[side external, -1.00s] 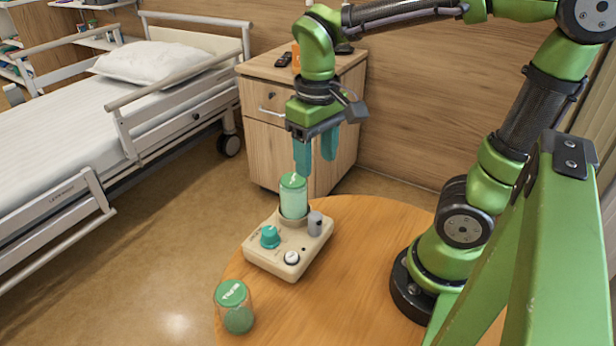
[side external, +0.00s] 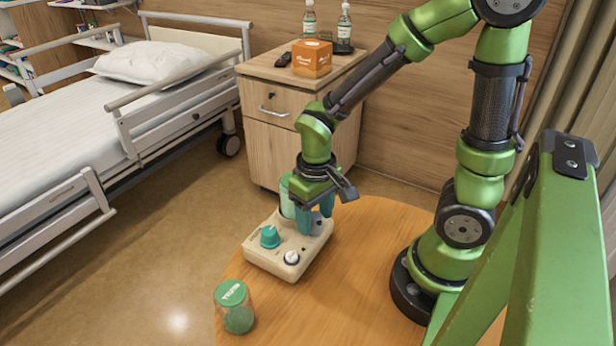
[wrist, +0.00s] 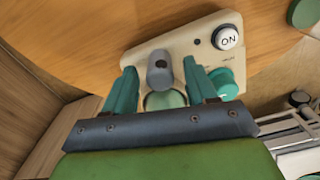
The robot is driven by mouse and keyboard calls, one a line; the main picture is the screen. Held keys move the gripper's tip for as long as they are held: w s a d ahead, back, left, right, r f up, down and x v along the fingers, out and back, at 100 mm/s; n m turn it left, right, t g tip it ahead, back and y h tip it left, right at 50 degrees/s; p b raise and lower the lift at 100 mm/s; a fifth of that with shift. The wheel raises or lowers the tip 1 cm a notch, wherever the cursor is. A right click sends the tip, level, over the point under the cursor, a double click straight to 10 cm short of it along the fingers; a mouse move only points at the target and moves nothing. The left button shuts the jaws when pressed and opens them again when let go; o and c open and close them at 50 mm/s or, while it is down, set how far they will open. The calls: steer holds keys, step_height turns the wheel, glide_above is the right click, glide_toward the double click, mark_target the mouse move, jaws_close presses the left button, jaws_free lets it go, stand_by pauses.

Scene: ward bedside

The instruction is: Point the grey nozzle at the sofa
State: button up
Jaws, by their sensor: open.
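The grey nozzle (wrist: 160,72) stands on a beige device (side external: 262,262), which sits on the round wooden table. In the wrist view a dark opening on the nozzle faces the top of the picture. My gripper (wrist: 160,68) is open, with one teal finger on each side of the nozzle; I cannot tell whether they touch it. In the side view my gripper (side external: 315,213) is low over the device's back right and mostly hides the nozzle. The device also carries a green-lidded clear canister (side external: 287,196), a teal knob (side external: 270,237) and a white ON button (side external: 292,257). No sofa shows.
A clear jar with a green lid (side external: 234,307) stands at the table's front left edge. The wooden table (side external: 365,240) is bare right of the device. A bedside cabinet (side external: 270,137) with an orange box (side external: 312,58) and bottles stands behind; a bed (side external: 70,120) is left.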

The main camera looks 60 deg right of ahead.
jaws_close()
steer(key=shift+m, duration=0.3)
steer(key=m, duration=0.4)
steer(key=shift+m, duration=0.3)
steer(key=m, duration=0.5)
steer(key=shift+m, duration=0.3)
stand_by(0.4)
jaws_free()
